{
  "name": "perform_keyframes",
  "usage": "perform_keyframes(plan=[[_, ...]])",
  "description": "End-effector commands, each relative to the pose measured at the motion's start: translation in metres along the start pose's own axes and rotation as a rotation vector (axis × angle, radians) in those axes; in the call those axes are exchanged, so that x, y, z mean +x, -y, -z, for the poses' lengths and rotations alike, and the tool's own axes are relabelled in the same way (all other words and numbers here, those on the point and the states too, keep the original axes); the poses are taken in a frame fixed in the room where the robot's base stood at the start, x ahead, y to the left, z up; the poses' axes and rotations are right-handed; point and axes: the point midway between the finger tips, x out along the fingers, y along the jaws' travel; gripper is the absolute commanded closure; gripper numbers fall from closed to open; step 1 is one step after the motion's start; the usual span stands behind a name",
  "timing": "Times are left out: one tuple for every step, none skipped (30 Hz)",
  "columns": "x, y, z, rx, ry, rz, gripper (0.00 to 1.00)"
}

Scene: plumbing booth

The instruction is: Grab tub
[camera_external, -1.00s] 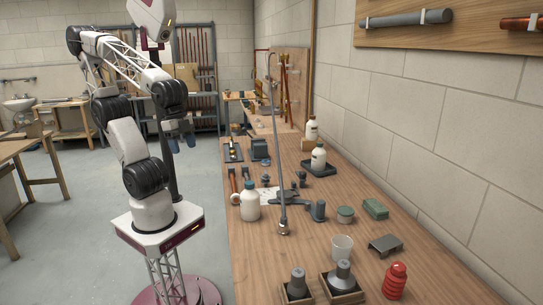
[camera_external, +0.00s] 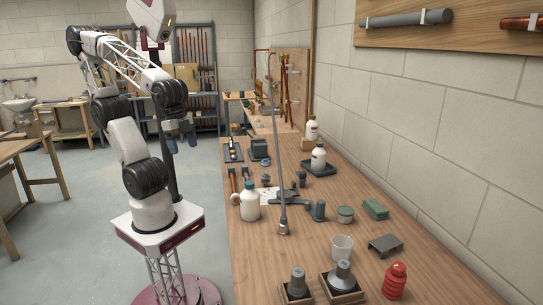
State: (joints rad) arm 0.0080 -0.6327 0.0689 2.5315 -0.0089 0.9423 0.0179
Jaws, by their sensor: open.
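A small round tub with a green lid (camera_external: 345,214) stands on the wooden bench, right of the grey pipe fitting and left of a green block. My gripper (camera_external: 182,143) hangs pointing down over the floor, left of the bench and well apart from the tub. It is open and nothing shows between its fingers. The tub is in full view.
A tall thin metal spout (camera_external: 280,150) rises from the bench between my arm and the tub. A white jug (camera_external: 249,201), a clear cup (camera_external: 342,247), a green block (camera_external: 375,208), a grey bracket (camera_external: 385,245) and a red ribbed part (camera_external: 395,280) stand around.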

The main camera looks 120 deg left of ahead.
Motion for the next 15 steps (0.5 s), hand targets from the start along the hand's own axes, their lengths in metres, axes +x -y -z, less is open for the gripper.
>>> perform_keyframes(plan=[[0.0,0.001,0.001,0.003,0.002,0.002,0.25],[0.001,0.001,0.002,0.006,0.004,0.005,0.25],[0.001,0.002,0.004,0.012,0.007,0.009,0.25],[0.001,0.003,0.005,0.018,0.01,0.014,0.25],[0.002,0.004,0.007,0.025,0.013,0.021,0.25],[0.003,0.006,0.01,0.037,0.019,0.03,0.25],[0.004,0.007,0.013,0.048,0.025,0.038,0.25],[0.005,0.009,0.015,0.06,0.032,0.048,0.25],[0.007,0.012,0.02,0.077,0.042,0.062,0.25],[0.008,0.015,0.024,0.093,0.05,0.074,0.25],[0.009,0.017,0.029,0.11,0.058,0.087,0.25],[0.011,0.021,0.035,0.135,0.071,0.105,0.25],[0.013,0.024,0.039,0.153,0.081,0.12,0.25],[0.015,0.027,0.045,0.173,0.091,0.134,0.25],[0.017,0.031,0.052,0.202,0.106,0.155,0.25]])
